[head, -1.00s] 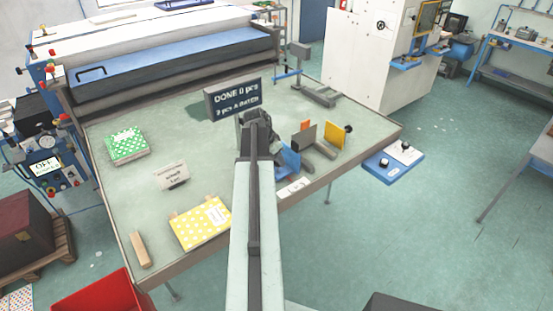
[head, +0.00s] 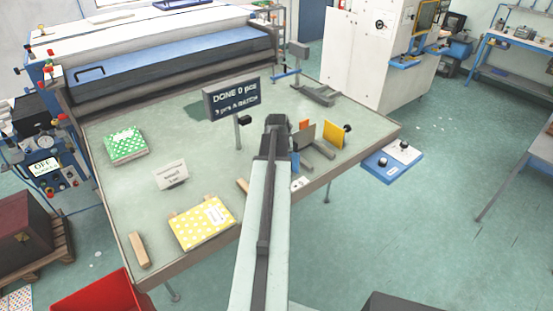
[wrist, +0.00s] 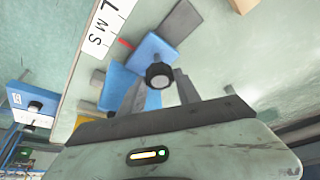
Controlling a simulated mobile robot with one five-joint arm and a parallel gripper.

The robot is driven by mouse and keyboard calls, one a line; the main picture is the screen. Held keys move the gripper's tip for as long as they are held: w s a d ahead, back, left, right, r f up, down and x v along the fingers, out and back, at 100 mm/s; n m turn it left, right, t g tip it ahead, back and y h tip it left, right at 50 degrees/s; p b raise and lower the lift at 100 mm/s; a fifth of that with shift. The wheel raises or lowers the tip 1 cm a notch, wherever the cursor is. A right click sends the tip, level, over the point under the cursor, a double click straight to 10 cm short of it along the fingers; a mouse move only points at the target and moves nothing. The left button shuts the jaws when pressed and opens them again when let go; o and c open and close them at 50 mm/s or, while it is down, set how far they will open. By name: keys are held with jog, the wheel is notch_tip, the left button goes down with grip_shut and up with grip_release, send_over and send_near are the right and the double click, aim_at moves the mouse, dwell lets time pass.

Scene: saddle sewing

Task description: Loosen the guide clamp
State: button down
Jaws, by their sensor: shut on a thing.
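In the wrist view, a round black knob (wrist: 159,75) stands at blue guide parts (wrist: 118,86). I take it to be the guide clamp's knob. My gripper (wrist: 161,88) has its two grey fingers on either side of the knob and is shut on it. A second blue plate (wrist: 153,53) with a dark grey bar lies beyond it. A white scale with letters (wrist: 108,25) lies beside the guide, with a small red mark (wrist: 125,43) at its edge. In the head view, my arm hides the fingertips and the knob.
The table (head: 215,150) also holds a yellow upright plate (head: 334,134), a grey plate (head: 305,133), a sign (head: 232,97) on a post, a yellow dotted book (head: 203,222), a green book (head: 126,145) and a small card (head: 171,174). The table's left part has bare room.

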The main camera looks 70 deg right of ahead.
jog(key=shift+n, duration=0.6)
jog(key=shift+t, duration=0.3)
jog(key=c, duration=0.9)
grip_release()
jog(key=shift+w, duration=0.1)
jog(key=shift+o, duration=0.2)
jog(key=shift+r, duration=0.1)
jog(key=p+v, duration=0.7)
jog(key=shift+r, duration=0.3)
